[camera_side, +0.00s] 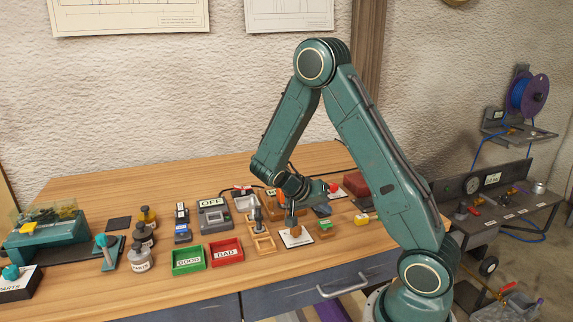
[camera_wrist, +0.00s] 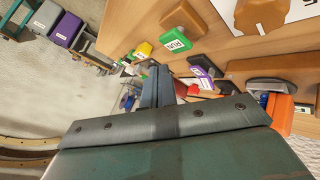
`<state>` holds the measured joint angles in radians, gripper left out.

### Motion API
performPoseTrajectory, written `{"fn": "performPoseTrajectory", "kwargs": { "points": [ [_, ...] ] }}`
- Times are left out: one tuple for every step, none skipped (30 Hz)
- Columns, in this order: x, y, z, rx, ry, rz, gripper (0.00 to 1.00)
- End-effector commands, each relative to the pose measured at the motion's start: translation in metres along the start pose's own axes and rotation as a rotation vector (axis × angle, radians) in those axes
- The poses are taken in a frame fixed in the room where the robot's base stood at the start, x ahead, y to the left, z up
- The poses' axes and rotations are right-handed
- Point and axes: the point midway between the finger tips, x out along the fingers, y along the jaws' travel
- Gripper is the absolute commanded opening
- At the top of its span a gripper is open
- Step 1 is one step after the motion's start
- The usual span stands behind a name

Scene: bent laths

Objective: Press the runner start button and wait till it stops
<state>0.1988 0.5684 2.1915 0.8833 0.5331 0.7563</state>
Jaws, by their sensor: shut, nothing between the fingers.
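A green button labelled RUN (camera_wrist: 176,42) sits on a small wooden block in the wrist view. It seems to be the small green-topped block (camera_side: 324,228) near the table's front edge in the side view. My gripper (camera_wrist: 157,70) shows its fingers together and empty. In the wrist view the fingertips appear just below and left of the RUN button, apart from it; height above the table is hard to judge. In the side view the fingers are small and partly lost among the table items.
A brown piece (camera_wrist: 262,12) on a white card lies beside the button. A yellow block (camera_wrist: 145,48), a purple-topped item (camera_wrist: 205,64) and an orange block (camera_wrist: 279,114) are close by. Green (camera_side: 188,261) and red (camera_side: 226,253) trays stand to the left. The wooden table (camera_side: 90,190) is crowded.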

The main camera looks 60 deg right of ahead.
Motion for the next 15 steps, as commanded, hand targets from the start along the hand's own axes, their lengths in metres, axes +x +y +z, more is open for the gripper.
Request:
{"fn": "performPoseTrajectory", "kwargs": {
  "points": [
    [-0.003, 0.002, -0.002, 0.001, 0.000, -0.001, 0.00],
    [-0.004, 0.003, -0.003, 0.001, 0.000, -0.001, 0.00],
    [-0.006, 0.005, -0.005, 0.002, 0.000, -0.001, 0.00],
    [-0.008, 0.006, -0.006, 0.002, 0.000, -0.001, 0.00],
    [-0.009, 0.007, -0.007, 0.002, 0.000, -0.001, 0.00],
    [-0.011, 0.008, -0.008, 0.001, 0.001, -0.001, 0.00],
    [-0.013, 0.009, -0.009, 0.001, 0.000, -0.002, 0.00],
    [-0.014, 0.010, -0.010, 0.001, 0.000, -0.002, 0.00],
    [-0.016, 0.011, -0.012, 0.002, 0.000, -0.002, 0.00],
    [-0.018, 0.013, -0.013, 0.002, 0.000, -0.001, 0.00],
    [-0.019, 0.013, -0.014, 0.002, 0.001, -0.001, 0.00],
    [-0.021, 0.015, -0.015, 0.001, 0.001, -0.001, 0.00],
    [-0.022, 0.016, -0.016, 0.001, 0.001, -0.001, 0.00],
    [-0.023, 0.017, -0.017, 0.002, 0.001, -0.001, 0.00],
    [-0.024, 0.018, -0.018, 0.002, 0.000, -0.001, 0.00]
  ]
}}
